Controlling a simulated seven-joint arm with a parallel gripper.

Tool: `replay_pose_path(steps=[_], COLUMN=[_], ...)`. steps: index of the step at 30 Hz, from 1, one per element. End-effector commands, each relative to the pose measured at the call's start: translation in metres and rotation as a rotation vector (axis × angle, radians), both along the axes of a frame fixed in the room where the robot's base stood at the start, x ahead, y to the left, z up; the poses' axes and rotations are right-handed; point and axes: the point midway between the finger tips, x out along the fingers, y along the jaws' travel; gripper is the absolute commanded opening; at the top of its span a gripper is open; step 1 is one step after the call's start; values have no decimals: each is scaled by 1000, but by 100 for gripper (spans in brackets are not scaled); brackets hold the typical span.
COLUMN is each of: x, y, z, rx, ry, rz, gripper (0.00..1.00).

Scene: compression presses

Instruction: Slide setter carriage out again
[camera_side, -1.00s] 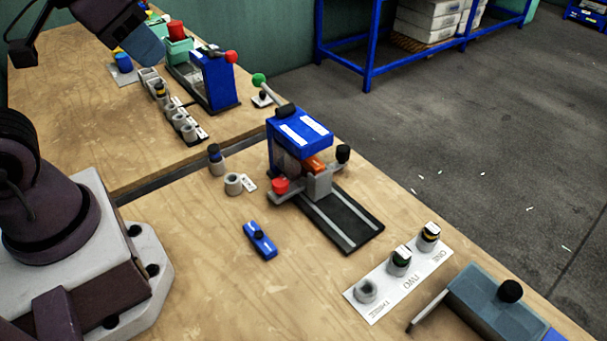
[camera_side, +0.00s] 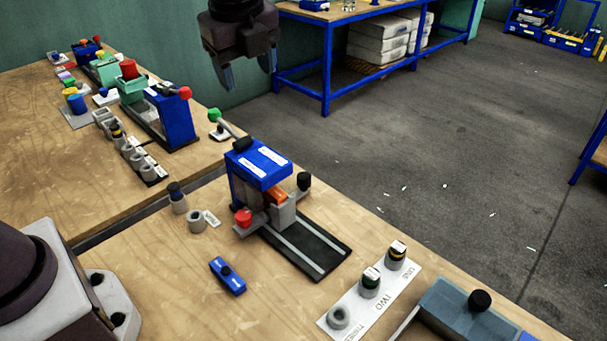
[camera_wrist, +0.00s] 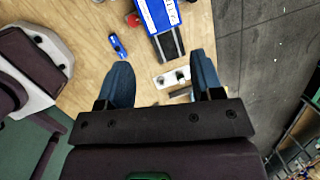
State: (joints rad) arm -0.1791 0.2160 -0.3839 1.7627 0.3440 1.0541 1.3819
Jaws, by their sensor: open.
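The blue press (camera_side: 262,165) stands near the middle of the bench in the side view, with a black-and-grey rail track (camera_side: 312,252) running out toward the lower right. The grey setter carriage (camera_side: 284,212) sits at the press end of the track, partly under the press head. A red knob (camera_side: 243,217) and a black knob (camera_side: 304,181) flank it. An orange part (camera_side: 276,194) shows just behind it. My gripper (camera_side: 250,84) is open and empty, high above and behind the press. In the wrist view its blue fingers (camera_wrist: 162,85) are spread wide, with the press (camera_wrist: 160,14) beyond them.
A white strip marked ONE, TWO, THREE (camera_side: 355,302) holds grey cups right of the track. A blue block (camera_side: 227,276) lies in front of the press. A grey-blue box (camera_side: 468,310) stands at lower right. Another blue press (camera_side: 170,118) stands at back left.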

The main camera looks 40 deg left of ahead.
Motion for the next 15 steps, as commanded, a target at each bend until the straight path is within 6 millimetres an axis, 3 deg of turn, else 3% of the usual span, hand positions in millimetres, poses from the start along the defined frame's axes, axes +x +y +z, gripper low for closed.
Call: replay_pose_path(steps=[1,6,10,15], x=[19,70,99,120], y=[-2,-6,-4,2], z=[-16,-64,-102,-140], rx=[8,12,-14,-47], ry=[51,176,234,264], rz=[-125,-547,-824,-1057], gripper=[60,60,60,60])
